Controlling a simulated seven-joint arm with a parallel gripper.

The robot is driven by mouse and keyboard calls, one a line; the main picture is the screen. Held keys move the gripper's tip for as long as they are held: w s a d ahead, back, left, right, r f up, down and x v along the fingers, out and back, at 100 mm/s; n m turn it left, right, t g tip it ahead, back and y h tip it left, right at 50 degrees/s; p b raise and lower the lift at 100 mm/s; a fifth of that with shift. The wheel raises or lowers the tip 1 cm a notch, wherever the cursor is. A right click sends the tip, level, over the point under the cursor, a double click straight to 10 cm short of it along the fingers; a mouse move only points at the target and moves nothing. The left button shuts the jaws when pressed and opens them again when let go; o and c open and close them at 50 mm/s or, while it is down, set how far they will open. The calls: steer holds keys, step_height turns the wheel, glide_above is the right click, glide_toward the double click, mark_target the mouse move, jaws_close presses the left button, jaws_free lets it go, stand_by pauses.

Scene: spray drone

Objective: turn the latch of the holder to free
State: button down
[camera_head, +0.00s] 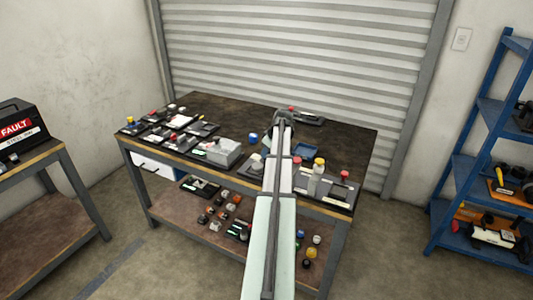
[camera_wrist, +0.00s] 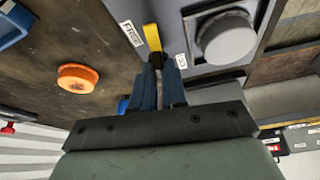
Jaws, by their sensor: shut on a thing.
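The yellow latch (camera_wrist: 152,36) shows in the wrist view at the edge of the grey holder (camera_wrist: 199,75). My gripper (camera_wrist: 157,64) has its blue fingers together on the latch's near end; the fingers hide that end. A label reading FREE (camera_wrist: 130,33) is just left of the latch, and a second small label (camera_wrist: 181,60) is to its right. The latch points up in the picture, between the two labels. A round grey cap (camera_wrist: 227,38) is on the holder to the right. In the head view my arm hides most of the gripper and the latch.
An orange round knob (camera_wrist: 77,77) is on the dark bench top left of the gripper. A blue tray (camera_head: 306,150) lies right of my arm. A bottle (camera_head: 316,175) with a yellow cap stands near the bench's front. Several small devices and a grey box (camera_head: 224,153) are on the left.

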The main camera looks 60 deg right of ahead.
steer(key=shift+n+y, duration=0.3)
steer(key=shift+n, duration=0.5)
steer(key=shift+f, duration=0.1)
steer(key=c, duration=1.2)
jaws_free()
steer(key=shift+o, duration=0.2)
steer(key=v, duration=1.4)
steer(key=shift+w, duration=0.1)
